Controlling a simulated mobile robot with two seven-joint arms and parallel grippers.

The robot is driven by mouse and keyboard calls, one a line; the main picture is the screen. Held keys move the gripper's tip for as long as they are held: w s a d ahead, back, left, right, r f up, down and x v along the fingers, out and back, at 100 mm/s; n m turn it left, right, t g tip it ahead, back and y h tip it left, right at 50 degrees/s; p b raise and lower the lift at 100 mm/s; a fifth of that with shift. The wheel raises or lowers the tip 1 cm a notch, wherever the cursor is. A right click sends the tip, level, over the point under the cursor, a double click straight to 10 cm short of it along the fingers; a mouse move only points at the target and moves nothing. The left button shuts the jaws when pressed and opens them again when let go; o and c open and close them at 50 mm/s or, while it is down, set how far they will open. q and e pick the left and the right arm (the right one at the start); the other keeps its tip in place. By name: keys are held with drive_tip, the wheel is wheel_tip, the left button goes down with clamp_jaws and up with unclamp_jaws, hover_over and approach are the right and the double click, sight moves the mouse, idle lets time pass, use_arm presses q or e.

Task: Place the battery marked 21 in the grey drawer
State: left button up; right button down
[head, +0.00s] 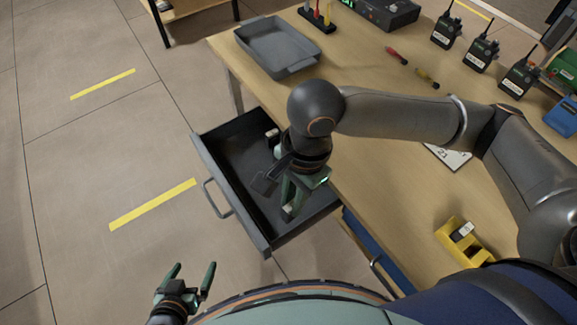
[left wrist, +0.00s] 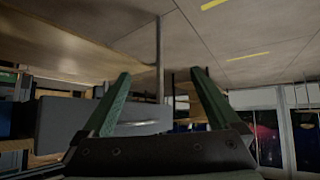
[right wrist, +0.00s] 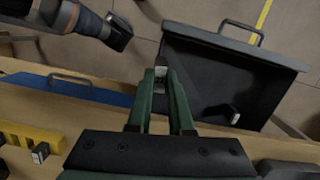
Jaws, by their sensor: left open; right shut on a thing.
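The grey drawer (head: 232,217) is pulled out from the table. A small battery (head: 272,135) lies in its far part and also shows in the right wrist view (right wrist: 235,117). My right gripper (head: 292,205) is over the drawer, pointing down, shut on a small battery (right wrist: 161,62). The number on the held battery cannot be read, and whether it touches the drawer floor cannot be told. My left gripper (head: 193,272) is open and empty, away from the drawer over the floor. A card marked 21 (head: 452,160) lies on the table, partly hidden by my right arm.
A yellow battery holder (head: 450,240) with a battery in it (head: 465,229) stands on the table. A blue drawer (head: 357,232) is below the table edge. A grey tray (head: 277,45), radios (head: 480,54) and markers (head: 397,56) are farther back. The floor at left is clear.

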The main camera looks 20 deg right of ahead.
drive_tip(key=shift+s+a+f+m, duration=0.35)
drive_tip(key=shift+s+a+m, duration=0.15)
drive_tip(key=shift+a+m, duration=0.15)
drive_tip(key=shift+w+f, duration=0.15)
drive_tip(key=w+d+f+b, duration=0.1)
drive_tip(key=w+d+f, duration=0.1)
drive_tip(key=w+f, duration=0.2)
drive_tip(key=w+d+f+b, duration=0.2)
drive_tip(key=w+f, duration=0.2)
drive_tip(key=w+d+f+b, duration=0.1)
drive_tip(key=w+d+f, duration=0.1)
drive_tip(key=w+f, duration=0.2)
drive_tip(key=shift+w+f, duration=0.15)
drive_tip(key=shift+f, duration=0.3)
use_arm(q)
drive_tip(key=shift+w+d+f+m+h, duration=0.2)
drive_tip(key=shift+w+d+f, duration=0.1)
drive_tip(key=shift+d+f, duration=0.35)
drive_tip(key=shift+w+d+f+m+h, duration=0.1)
drive_tip(key=shift+w+d+f+h, duration=0.15)
drive_tip(key=shift+d+f, duration=0.35)
use_arm(e)
drive_tip(key=shift+a, duration=0.1)
drive_tip(key=c, duration=1.3)
unclamp_jaws()
use_arm(q)
drive_tip(key=shift+w+a, duration=0.15)
drive_tip(key=shift+a, duration=0.1)
use_arm(e)
drive_tip(key=o, duration=0.5)
